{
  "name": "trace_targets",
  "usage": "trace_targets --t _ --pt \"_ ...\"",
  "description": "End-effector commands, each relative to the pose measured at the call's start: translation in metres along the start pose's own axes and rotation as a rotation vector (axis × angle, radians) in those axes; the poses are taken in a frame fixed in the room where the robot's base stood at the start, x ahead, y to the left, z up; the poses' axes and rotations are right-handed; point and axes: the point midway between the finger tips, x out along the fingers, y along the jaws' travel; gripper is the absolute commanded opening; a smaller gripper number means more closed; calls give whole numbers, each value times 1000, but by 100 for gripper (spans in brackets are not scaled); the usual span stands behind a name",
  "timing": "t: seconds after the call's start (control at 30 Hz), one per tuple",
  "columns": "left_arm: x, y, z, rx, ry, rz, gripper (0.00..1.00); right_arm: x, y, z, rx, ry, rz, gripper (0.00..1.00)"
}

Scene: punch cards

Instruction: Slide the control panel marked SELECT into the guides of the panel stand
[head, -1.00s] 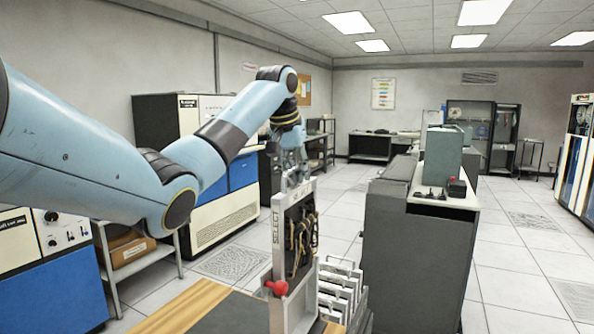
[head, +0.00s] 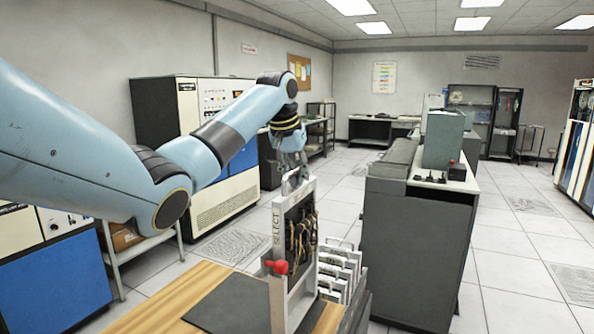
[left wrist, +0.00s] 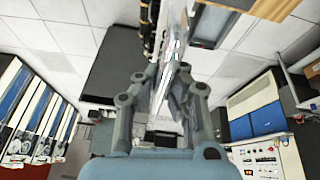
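The SELECT panel (head: 278,222) is a light grey upright frame with a dark face and brown cords on it. In the head view my left gripper (head: 293,172) is above it, shut on its top edge. The left wrist view shows the fingers (left wrist: 168,85) on both sides of the panel's edge. The panel stand (head: 279,300) is a pale upright frame at the table's right end, with a red knob (head: 277,267). The panel's lower end overlaps the stand; I cannot tell whether it is inside the guides. My right gripper is not in view.
The wooden table (head: 160,300) carries a dark mat (head: 235,302). Several panels stand in a rack (head: 340,268) close right of the stand. A dark grey machine (head: 415,250) is farther right. Open floor lies beyond.

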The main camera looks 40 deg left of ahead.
Motion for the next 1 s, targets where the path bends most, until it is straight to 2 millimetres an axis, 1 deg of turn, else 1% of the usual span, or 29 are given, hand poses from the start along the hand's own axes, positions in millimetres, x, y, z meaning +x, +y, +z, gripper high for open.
trace_targets --t 0.5,1.0 --pt "0 0 -2 1 9 1 0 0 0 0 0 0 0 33" --pt "0 0 -2 -3 8 11 0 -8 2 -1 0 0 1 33"
